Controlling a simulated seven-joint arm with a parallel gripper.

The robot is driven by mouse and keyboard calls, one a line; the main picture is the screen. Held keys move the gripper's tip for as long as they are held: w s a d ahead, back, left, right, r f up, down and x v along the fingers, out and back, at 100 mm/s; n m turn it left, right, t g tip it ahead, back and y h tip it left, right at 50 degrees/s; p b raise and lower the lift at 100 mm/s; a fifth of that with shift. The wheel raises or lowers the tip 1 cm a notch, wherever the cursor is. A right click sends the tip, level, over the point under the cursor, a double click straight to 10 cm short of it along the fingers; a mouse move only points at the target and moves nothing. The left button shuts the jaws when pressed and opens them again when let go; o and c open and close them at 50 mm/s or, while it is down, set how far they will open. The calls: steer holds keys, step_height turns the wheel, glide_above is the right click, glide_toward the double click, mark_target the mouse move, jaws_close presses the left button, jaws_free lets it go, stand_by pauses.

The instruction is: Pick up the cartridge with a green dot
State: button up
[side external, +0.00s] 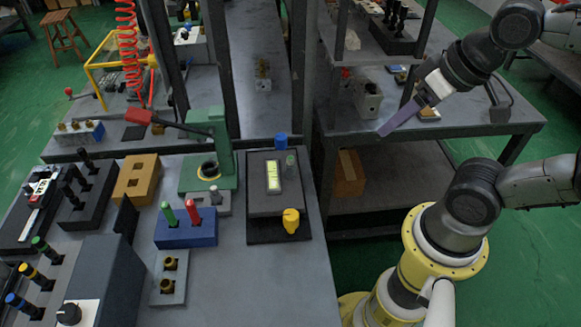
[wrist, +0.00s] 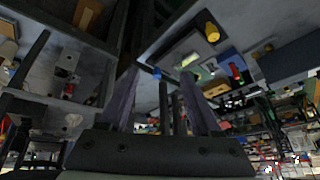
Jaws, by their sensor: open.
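A green-topped peg (side external: 168,213) and a red-topped peg stand in a blue block (side external: 186,234). My gripper (side external: 390,124) is raised at the upper right, far from these, and its fingers (wrist: 157,78) show apart and empty in the wrist view.
A green press with a red lever (side external: 211,145) stands at the back of the bench. A dark box with a yellow knob (side external: 291,220) and blue button is on the right. A grey control box (side external: 103,272) stands beside the banded cartridges. A second table (side external: 420,131) lies below my gripper.

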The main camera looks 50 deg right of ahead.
step_height(320, 180, up, 2)
steer(key=w+r+m, duration=0.1)
steer(key=w+m, duration=0.1)
steer(key=m, duration=0.2)
steer(key=m+g, duration=0.5)
steer(key=m, duration=0.5)
glide_above(291, 158)
step_height(291, 158, down, 6)
steer(key=f, duration=0.1)
steer(key=shift+g, duration=0.3)
step_height(291, 158, down, 9)
steer(key=shift+s+f, duration=0.15)
steer(key=shift+w+f, duration=0.2)
steer(key=shift+f, duration=2.75)
jaws_close()
